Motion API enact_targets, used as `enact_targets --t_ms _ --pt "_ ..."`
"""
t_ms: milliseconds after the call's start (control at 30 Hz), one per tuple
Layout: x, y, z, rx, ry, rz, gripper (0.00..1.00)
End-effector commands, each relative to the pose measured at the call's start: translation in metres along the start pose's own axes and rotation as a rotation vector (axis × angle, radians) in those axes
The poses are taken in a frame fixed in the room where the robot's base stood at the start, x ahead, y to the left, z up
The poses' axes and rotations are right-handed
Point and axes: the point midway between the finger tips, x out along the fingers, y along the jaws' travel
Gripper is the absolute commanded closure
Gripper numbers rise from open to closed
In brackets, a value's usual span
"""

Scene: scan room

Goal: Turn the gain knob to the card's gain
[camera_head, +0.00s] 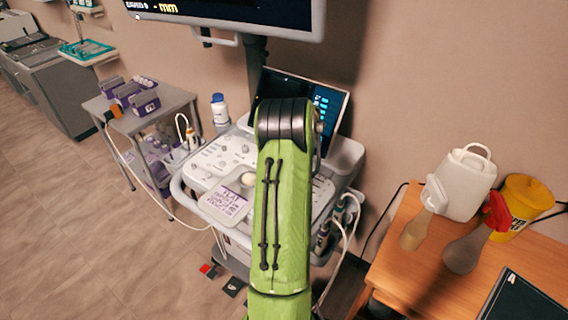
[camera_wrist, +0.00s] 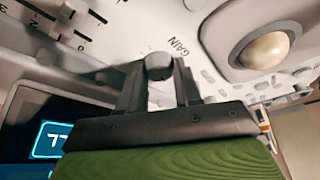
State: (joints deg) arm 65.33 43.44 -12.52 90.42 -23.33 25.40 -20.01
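The gain knob (camera_wrist: 159,65) is a small grey knob on the white console panel (camera_wrist: 115,45), with the word GAIN printed beside it in the wrist view. My gripper (camera_wrist: 160,72) has one dark finger on each side of the knob, and both fingertips appear to touch it. The head view hides the knob and my gripper behind my green arm. The card (camera_head: 228,200) lies on the console (camera_head: 205,185) left of my arm; its top line looks like FLAT, and the smaller lines are unreadable. A screen (camera_wrist: 58,140) shows blue-framed digits, partly hidden by my gripper.
A trackball (camera_wrist: 264,50) and several sliders lie near the knob. A bottle (camera_head: 220,108) stands at the console's back left. A trolley (camera_head: 150,110) with purple boxes is at left. A wooden table (camera_head: 420,265) at right holds spray bottles, a white jug (camera_head: 467,185) and a yellow tub (camera_head: 522,205).

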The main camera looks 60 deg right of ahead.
Motion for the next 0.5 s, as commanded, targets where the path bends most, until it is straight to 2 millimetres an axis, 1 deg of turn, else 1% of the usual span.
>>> enact_targets --t_ms 33,100,167,400,500 --pt "-0.0004 0.0001 -0.0004 0.000 0.001 0.001 0.60" --pt "-0.0003 0.0001 -0.0003 0.000 0.001 0.001 0.50" --pt "-0.0003 0.0001 -0.0003 0.000 0.001 0.001 0.41" --pt "-0.0004 0.0001 -0.0001 0.001 0.000 0.001 0.41" --pt "-0.0074 0.0002 -0.0006 0.001 0.001 0.001 0.41"
